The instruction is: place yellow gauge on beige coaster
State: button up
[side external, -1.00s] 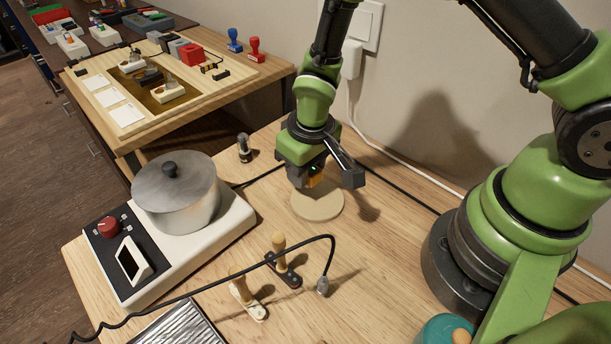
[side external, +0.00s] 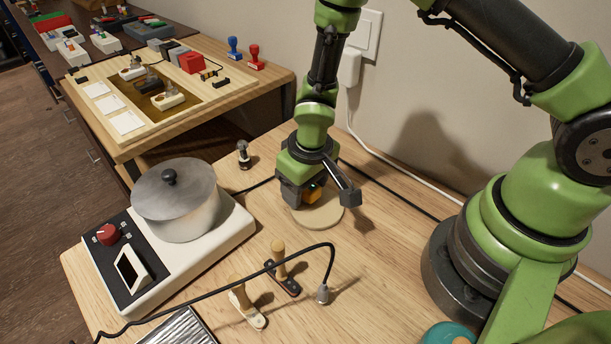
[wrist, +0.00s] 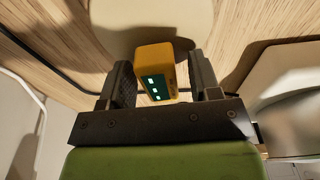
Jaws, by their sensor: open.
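The yellow gauge (side external: 313,192) is a small block with lit green marks on a dark face. It also shows in the wrist view (wrist: 155,72), between the two jaws. The round beige coaster (side external: 320,217) lies on the wooden table under my gripper. The coaster also shows in the wrist view (wrist: 110,17), behind the gauge. My gripper (wrist: 160,85) is open around the gauge, with a visible gap on each side. In the side view, my gripper (side external: 306,193) is low over the coaster and partly hides the gauge. The gauge appears to stand on the coaster; its bottom edge is hard to see.
A hot plate with a lidded metal pot (side external: 176,200) stands to the left. A small dark-and-silver part (side external: 243,155) stands behind it. Two wooden-handled tools (side external: 281,268) and a black cable (side external: 220,280) lie in front. A white cable runs along the wall.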

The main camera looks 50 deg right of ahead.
jog(key=shift+r, duration=0.15)
notch_tip(320, 180, up, 12)
jog(key=s, duration=0.1)
jog(key=shift+s, duration=0.3)
jog(key=s+d+r+m+t+y, duration=0.1)
jog(key=s+d+r+m+t, duration=0.1)
jog(key=s+r, duration=0.5)
jog(key=s+d+r+m+t+y, duration=0.1)
jog(key=s+d+r+m+t, duration=0.1)
jog(key=s+r, duration=0.5)
notch_tip(320, 180, up, 4)
jog(key=shift+d+f+t, duration=0.15)
jog(key=shift+d+t, duration=0.1)
jog(key=shift+t, duration=0.65)
